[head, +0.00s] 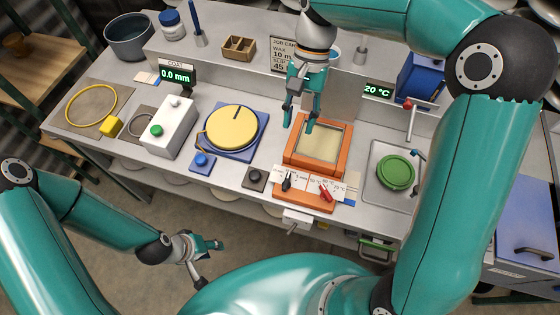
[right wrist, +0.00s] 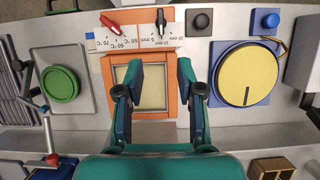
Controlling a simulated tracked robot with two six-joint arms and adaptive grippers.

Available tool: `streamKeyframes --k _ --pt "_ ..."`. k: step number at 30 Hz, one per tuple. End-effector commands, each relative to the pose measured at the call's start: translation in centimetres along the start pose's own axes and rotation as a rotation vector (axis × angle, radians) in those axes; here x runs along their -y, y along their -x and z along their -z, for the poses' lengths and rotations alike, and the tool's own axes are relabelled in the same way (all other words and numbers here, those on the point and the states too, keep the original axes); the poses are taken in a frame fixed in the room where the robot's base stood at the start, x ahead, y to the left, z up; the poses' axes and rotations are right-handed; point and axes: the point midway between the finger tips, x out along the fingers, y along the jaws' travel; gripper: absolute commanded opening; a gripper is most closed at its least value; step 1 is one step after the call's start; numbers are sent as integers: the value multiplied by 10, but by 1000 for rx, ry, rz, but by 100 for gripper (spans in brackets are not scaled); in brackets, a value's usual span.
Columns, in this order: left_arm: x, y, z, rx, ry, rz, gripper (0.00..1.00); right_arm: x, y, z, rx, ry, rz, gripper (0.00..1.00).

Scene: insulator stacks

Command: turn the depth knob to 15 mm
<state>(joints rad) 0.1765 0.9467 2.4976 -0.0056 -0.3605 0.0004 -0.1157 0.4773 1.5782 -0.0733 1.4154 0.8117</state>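The black depth knob (head: 287,184) sits on a white scale plate (head: 308,184) at the front of an orange-framed unit (head: 291,158). It also shows in the right wrist view (right wrist: 161,20), its narrow end toward the scale; the exact reading is too small to tell. A red knob (head: 326,193) sits beside it on the temperature scale. My right gripper (head: 300,118) is open and empty, above the far side of the orange unit, apart from the knobs. In its wrist view, the fingers (right wrist: 162,78) straddle the pale window. My left gripper (head: 207,262) is open and empty, below the bench front.
A yellow disc (head: 233,127) on a blue base, a blue button (head: 201,159) and a black button (head: 255,176) stand left of the knobs. A green round lid (head: 396,172) lies at right. Displays read 0.0 mm (head: 175,74) and 20 °C (head: 378,90).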

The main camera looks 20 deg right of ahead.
Motion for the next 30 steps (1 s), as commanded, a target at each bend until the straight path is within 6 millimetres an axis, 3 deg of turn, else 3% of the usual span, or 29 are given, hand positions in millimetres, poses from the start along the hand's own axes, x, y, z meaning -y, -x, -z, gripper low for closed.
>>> streamKeyframes --k 8,24,30 --pt "0 1 -1 2 0 0 40 6 -33 -3 5 19 -12 38" --pt "-4 11 -1 2 0 0 40 7 -143 -3 4 22 -12 38" --pt "-4 12 -1 2 0 0 40 7 -163 -2 2 22 -11 38"
